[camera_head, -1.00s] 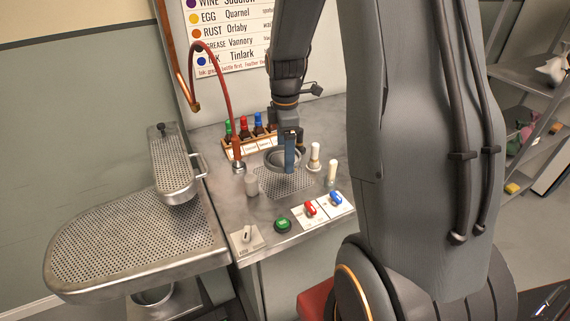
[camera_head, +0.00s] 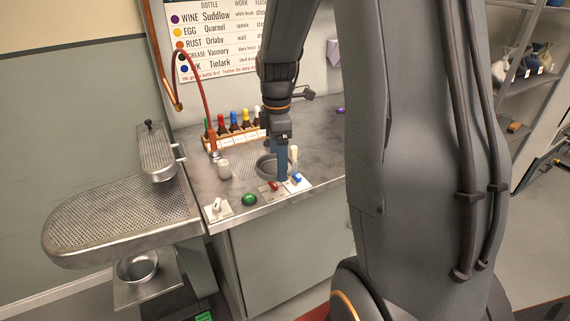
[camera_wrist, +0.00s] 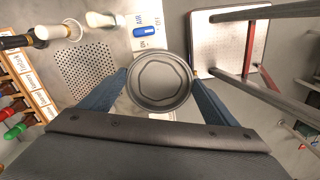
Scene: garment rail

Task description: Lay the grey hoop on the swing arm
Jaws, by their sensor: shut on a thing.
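The grey hoop (camera_head: 262,166) is a round, dark grey ring. My gripper (camera_head: 280,172) is shut on it near the worktop's front edge, by the red and blue switches; its height is hard to judge. In the wrist view, the hoop (camera_wrist: 162,82) sits level between the two blue fingers of my gripper (camera_wrist: 160,90), one on each side. The swing arm looks to be the small perforated metal board (camera_head: 156,152) at the left, raised above the larger board. Its top is bare, and my gripper is well to its right.
A large perforated board (camera_head: 120,218) lies left, with a metal bowl (camera_head: 137,266) below it. A red hose (camera_head: 207,110) arches over the worktop's back left.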

